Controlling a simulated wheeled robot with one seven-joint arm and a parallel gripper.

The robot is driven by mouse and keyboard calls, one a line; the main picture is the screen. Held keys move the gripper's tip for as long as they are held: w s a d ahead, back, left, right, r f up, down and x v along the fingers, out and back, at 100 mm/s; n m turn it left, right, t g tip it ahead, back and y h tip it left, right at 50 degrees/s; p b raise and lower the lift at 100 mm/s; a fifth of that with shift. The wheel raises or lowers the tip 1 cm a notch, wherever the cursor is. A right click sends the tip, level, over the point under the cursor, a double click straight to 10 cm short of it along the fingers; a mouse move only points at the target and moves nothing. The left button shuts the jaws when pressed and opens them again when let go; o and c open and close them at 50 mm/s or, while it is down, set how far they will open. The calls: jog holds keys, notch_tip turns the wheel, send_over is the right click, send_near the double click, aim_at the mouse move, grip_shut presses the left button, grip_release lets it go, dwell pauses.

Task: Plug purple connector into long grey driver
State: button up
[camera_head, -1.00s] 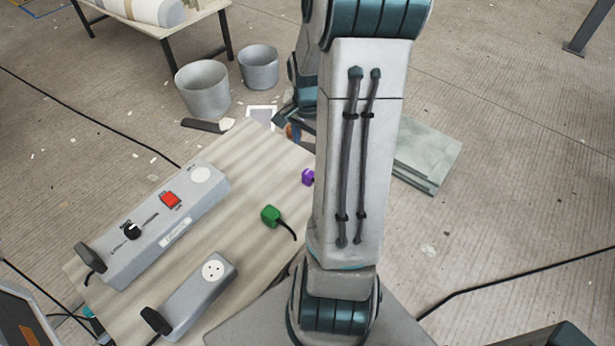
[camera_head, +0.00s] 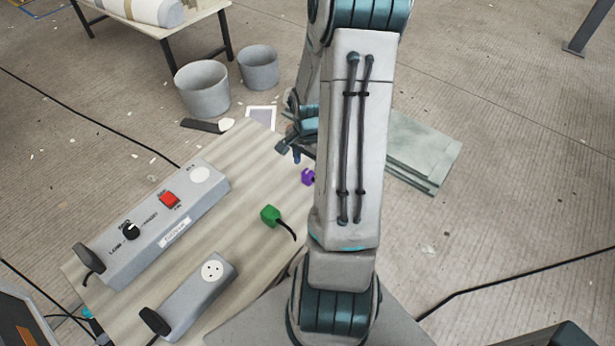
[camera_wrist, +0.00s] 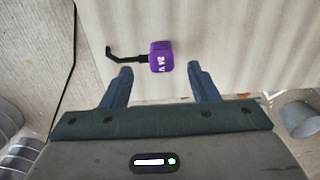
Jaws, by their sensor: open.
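The purple connector (camera_head: 307,177) lies on the table beside my arm, partly hidden by it in the head view. In the wrist view the purple connector (camera_wrist: 161,56) shows a "24 V" marking and a short black cable to its left. My gripper (camera_wrist: 160,68) is open, with the connector ahead of its tips and between their lines; nothing is held. In the head view my gripper (camera_head: 290,150) is partly hidden behind my arm. The long grey driver (camera_head: 165,220) has a red switch, a black knob and a round socket (camera_head: 200,175) at its far end.
A green connector (camera_head: 270,215) with a black cable lies mid-table. A shorter grey driver (camera_head: 198,295) with a round socket stands near the front. Two grey buckets (camera_head: 203,90) stand on the floor beyond the table (camera_head: 255,160). The table between the long driver and the connectors is clear.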

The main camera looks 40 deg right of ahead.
jog(key=shift+w+f, duration=0.15)
jog(key=shift+f, duration=2.45)
jog(key=c, duration=1)
